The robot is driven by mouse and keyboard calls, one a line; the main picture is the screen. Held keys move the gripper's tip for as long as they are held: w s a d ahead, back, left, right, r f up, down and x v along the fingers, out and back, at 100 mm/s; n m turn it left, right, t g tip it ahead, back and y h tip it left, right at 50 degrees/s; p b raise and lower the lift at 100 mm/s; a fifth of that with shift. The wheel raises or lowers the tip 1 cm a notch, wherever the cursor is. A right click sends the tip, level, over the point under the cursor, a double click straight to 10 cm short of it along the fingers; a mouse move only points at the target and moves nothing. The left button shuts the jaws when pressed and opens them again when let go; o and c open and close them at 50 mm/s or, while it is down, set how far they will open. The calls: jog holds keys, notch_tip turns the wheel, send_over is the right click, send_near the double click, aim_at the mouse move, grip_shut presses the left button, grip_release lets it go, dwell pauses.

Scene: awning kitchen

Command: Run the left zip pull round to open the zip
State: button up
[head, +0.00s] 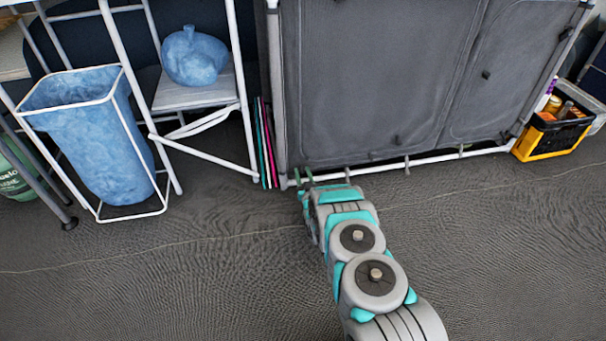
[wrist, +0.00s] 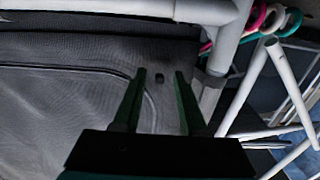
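A grey fabric cabinet front (head: 375,75) hangs on a white tube frame. My gripper (head: 304,175) is low at its bottom left corner, with the fingers pointing at the fabric. In the wrist view, my gripper (wrist: 157,73) is open, its two dark fingers apart. In the head view this pull is not clear behind my gripper.
A white stand with a blue bin (head: 110,150) and a shelf holding a blue bag (head: 194,57) is on the left. Thin coloured panels (head: 265,145) stand by the cabinet's left edge. A yellow-black crate (head: 552,135) sits at the right. The floor in front is clear.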

grip_shut()
dwell(1.2)
